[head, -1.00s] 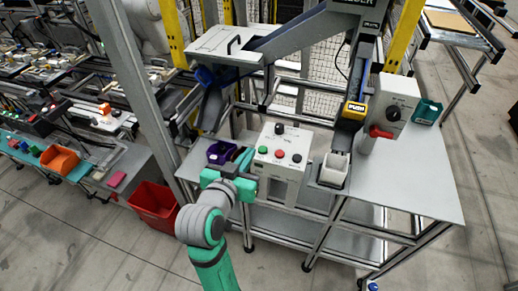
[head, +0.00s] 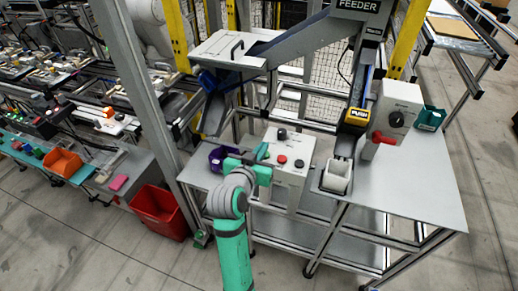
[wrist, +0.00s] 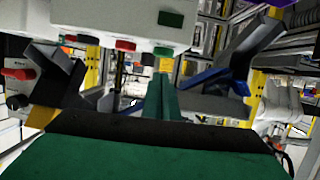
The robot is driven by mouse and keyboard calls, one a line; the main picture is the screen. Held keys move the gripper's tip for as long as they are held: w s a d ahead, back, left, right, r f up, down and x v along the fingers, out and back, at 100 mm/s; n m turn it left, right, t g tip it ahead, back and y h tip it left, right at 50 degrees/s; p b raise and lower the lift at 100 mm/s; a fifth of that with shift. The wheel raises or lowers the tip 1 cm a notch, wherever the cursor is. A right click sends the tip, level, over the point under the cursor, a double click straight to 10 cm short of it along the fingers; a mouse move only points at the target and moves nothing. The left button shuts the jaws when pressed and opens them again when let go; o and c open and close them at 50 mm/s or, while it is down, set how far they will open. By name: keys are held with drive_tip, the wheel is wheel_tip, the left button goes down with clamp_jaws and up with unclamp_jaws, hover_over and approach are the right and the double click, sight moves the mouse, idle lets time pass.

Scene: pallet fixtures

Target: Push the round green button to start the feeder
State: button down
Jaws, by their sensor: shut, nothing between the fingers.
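The white control box (head: 291,150) stands on the grey table. It has a black knob (head: 282,134), a red button (head: 282,160) and a black button (head: 299,164) on its top face. In the head view my gripper (head: 264,151) covers the spot of the green button at the box's left side. In the wrist view the green button (wrist: 162,50) shows on the box's edge beside the red button (wrist: 125,45). My gripper's shut, empty fingers (wrist: 162,80) point at the green button, close to it. I cannot tell whether they touch it.
A purple bin (head: 221,157) sits left of the box, close to my gripper. The feeder chute (head: 310,35) rises behind. A white bin (head: 337,176) and a grey switch box with a red handle (head: 396,118) stand to the right. A red crate (head: 160,212) is on the floor.

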drive_tip(key=shift+s+a+f, duration=0.1)
drive_tip(key=shift+a+f, duration=0.05)
drive_tip(key=shift+f, duration=0.65)
drive_tip(key=shift+d+f, duration=0.25)
drive_tip(key=shift+s, duration=0.1)
